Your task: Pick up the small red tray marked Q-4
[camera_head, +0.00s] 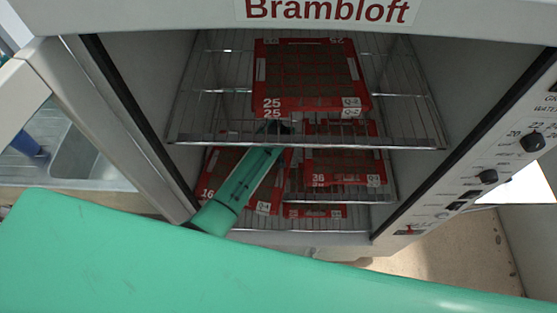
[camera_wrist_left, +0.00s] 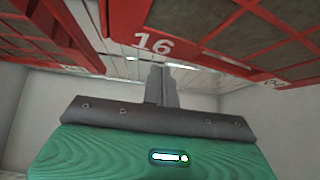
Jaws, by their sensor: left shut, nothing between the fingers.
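Several red trays stand on wire shelves in the open cabinet. A tray marked 25 (camera_head: 310,75) lies on the upper shelf. Below are a tray marked 16 (camera_head: 222,165) at left, one marked 36 (camera_head: 342,167) at right, and another low one (camera_head: 315,211). My left gripper (camera_head: 275,127) reaches inside, partly hidden by the upper shelf. In the left wrist view its fingers (camera_wrist_left: 162,78) are shut and empty, near the tray marked 16 (camera_wrist_left: 200,45). My right gripper is not in view.
The upper wire shelf (camera_head: 305,145) has a front rail close to my left arm. The cabinet's side walls flank the shelves, with a control panel (camera_head: 500,160) at right. A sink (camera_head: 90,155) is outside at left.

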